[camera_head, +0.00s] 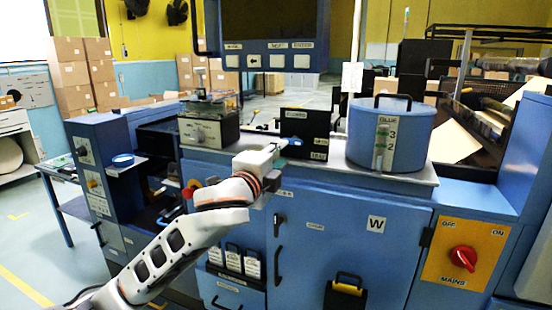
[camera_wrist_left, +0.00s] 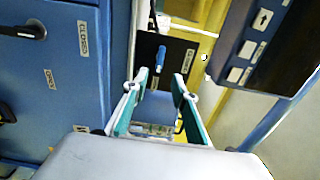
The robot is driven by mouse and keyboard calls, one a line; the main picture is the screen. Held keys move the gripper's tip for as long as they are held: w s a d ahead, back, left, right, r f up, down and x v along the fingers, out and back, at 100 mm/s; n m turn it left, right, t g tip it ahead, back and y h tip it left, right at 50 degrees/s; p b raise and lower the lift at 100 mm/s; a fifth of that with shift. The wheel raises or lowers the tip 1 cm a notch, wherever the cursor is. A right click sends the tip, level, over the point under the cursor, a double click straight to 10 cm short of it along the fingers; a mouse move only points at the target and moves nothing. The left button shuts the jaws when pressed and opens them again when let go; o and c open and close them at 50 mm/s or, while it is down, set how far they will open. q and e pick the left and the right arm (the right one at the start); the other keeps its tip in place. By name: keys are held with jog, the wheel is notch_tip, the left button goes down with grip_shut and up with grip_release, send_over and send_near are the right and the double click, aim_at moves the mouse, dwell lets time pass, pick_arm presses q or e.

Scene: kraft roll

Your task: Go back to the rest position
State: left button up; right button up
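My left arm reaches in from the lower left of the head view, and my left gripper (camera_head: 277,152) is over the front edge of the blue machine's top. In the left wrist view the two teal-padded fingers of my left gripper (camera_wrist_left: 164,82) stand apart with nothing held between them. Beyond the fingertips is a small blue handle (camera_wrist_left: 161,54) on a black panel; the black panel (camera_head: 308,124) also shows in the head view. The handle is apart from the fingers in the wrist view. My right gripper is in neither view.
A blue glue tank (camera_head: 405,145) stands right of the black panel. A clear-topped box (camera_head: 208,128) stands to the left. A screen with buttons (camera_head: 268,52) hangs above. A red mains knob (camera_head: 463,259) is at lower right. Floor (camera_head: 25,225) at the left is open.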

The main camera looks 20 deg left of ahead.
pick_arm(q)
jog(key=shift+s, duration=1)
